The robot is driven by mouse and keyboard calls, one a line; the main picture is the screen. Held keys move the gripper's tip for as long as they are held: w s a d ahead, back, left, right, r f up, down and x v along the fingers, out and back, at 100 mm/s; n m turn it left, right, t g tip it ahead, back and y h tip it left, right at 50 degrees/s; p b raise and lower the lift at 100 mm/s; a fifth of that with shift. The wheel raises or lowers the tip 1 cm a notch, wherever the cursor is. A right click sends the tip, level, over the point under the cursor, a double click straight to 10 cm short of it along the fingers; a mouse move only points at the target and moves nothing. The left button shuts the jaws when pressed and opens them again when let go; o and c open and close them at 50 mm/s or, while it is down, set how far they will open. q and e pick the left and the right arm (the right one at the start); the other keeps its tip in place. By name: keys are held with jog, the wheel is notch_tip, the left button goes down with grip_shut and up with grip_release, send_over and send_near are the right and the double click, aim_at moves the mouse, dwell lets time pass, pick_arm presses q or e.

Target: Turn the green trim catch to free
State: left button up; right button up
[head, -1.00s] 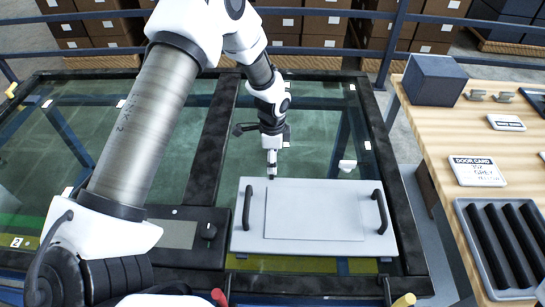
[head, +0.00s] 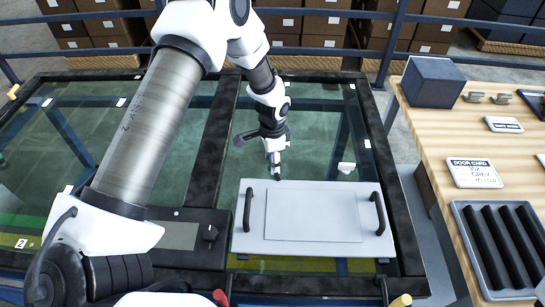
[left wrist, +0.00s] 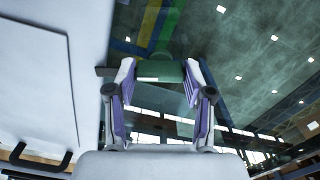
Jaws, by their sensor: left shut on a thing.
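My left gripper (head: 276,172) reaches down over the glass, just behind the far edge of the grey panel (head: 312,215). In the left wrist view the two purple-sided fingers of this gripper (left wrist: 168,76) close on the green trim catch (left wrist: 171,72), which lies between their tips. In the head view the catch is too small and too covered by the gripper to make out its angle. The panel also fills the left of the left wrist view (left wrist: 45,80). My right gripper is in neither view.
The panel has two dark handles (head: 247,215) (head: 377,213). A dark frame bar (head: 213,140) divides the glass. A small console with a knob (head: 210,232) sits left of the panel. A wooden bench (head: 432,125) with a blue box (head: 434,80), a door card (head: 474,173) and a grey tray (head: 462,212) stands right.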

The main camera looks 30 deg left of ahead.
pick_arm(q)
jog(key=n+p, duration=0.3)
jog(key=n, duration=0.4)
jog(key=n+p, duration=0.2)
jog(key=n, duration=0.2)
jog(key=shift+n, duration=0.4)
jog(key=shift+n+p, duration=0.8)
jog(key=shift+n, duration=0.5)
jog(key=o, duration=1.2)
jog(key=shift+c, duration=0.2)
notch_tip(320, 180, up, 12)
jog(key=shift+f, duration=0.1)
